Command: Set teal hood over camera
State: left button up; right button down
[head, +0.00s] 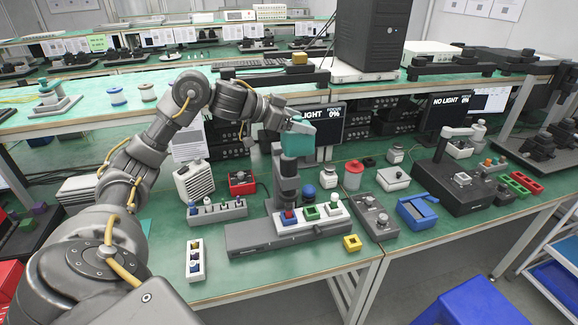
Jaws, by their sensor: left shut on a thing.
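The teal hood (297,145) is a small box-like cover held high over the green bench. My left gripper (298,127) comes in from the left and is shut on the hood's upper part. A dark upright post (288,186) stands directly below the hood in this view, on a grey base (250,236). The camera may be this post or be hidden behind the hood; I cannot tell. I cannot tell whether the hood touches the post or hangs above it. My right gripper is not in view.
A white tray (335,224) with coloured plugs lies on the grey base. A yellow block (352,243), a blue holder (416,211) and a dark device (453,189) stand to the right. Screens (453,111) line the back. Bare bench shows at the front left.

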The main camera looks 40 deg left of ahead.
aim_at(281, 135)
pick_arm(q)
jog(key=a, duration=0.3)
jog(key=shift+w+a+r+n+y, duration=0.1)
jog(key=shift+a+n+y, duration=0.1)
jog(key=shift+n+y, duration=0.2)
notch_tip(281, 135, down, 5)
jog(key=shift+d+f, duration=0.1)
jog(key=shift+f, duration=0.05)
jog(key=shift+f+p, duration=0.3)
jog(key=shift+f, duration=0.25)
notch_tip(281, 135, down, 4)
jog(key=shift+r, duration=0.15)
jog(key=o, duration=1.2)
jog(key=shift+c, duration=0.2)
